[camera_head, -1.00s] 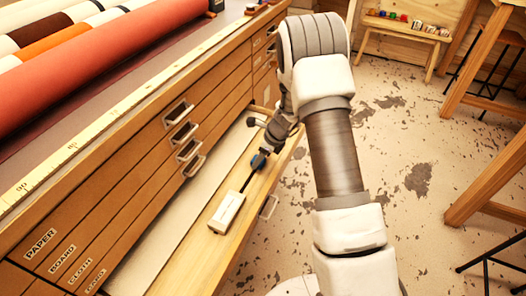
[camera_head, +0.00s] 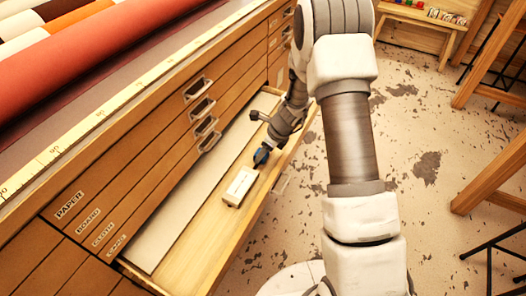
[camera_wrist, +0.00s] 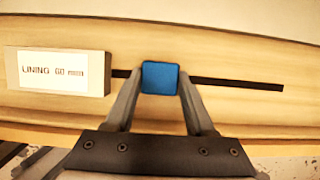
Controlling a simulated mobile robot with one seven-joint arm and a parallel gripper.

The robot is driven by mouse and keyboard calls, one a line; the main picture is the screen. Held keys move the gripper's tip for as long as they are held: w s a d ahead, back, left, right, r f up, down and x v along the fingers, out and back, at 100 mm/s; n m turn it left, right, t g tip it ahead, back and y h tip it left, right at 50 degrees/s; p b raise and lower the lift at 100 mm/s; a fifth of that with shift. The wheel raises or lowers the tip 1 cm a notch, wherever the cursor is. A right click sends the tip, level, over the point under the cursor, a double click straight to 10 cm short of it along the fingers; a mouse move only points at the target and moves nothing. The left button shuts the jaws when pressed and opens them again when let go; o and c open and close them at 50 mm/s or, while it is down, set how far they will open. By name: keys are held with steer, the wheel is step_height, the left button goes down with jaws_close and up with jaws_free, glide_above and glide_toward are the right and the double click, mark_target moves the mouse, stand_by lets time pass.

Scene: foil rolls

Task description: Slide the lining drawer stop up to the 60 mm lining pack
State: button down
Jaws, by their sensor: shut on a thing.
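The lining pack (camera_head: 240,186) is a pale block lying in the open drawer (camera_head: 200,250). In the wrist view the pack (camera_wrist: 57,71) reads "LINING 60 mm". The drawer stop is a small blue block (camera_wrist: 160,77) on a dark slot (camera_wrist: 240,84) in the wooden drawer floor. My gripper (camera_wrist: 160,80) is shut on the blue stop, one finger on each side. A short gap with slot showing separates the stop from the pack's right end. In the head view the stop (camera_head: 262,156) sits just beyond the pack.
Closed drawers with metal handles (camera_head: 203,107) and labels such as PAPER (camera_head: 69,205) line the cabinet front. A pale sheet (camera_head: 185,205) lies along the drawer. Fabric rolls (camera_head: 70,55) and a yellow ruler (camera_head: 95,120) are on top.

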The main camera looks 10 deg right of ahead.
steer(key=shift+c, duration=1.2)
jaws_free()
steer(key=p+v, duration=0.6)
steer(key=v, duration=1.1)
steer(key=shift+r, duration=0.25)
steer(key=shift+c, duration=0.3)
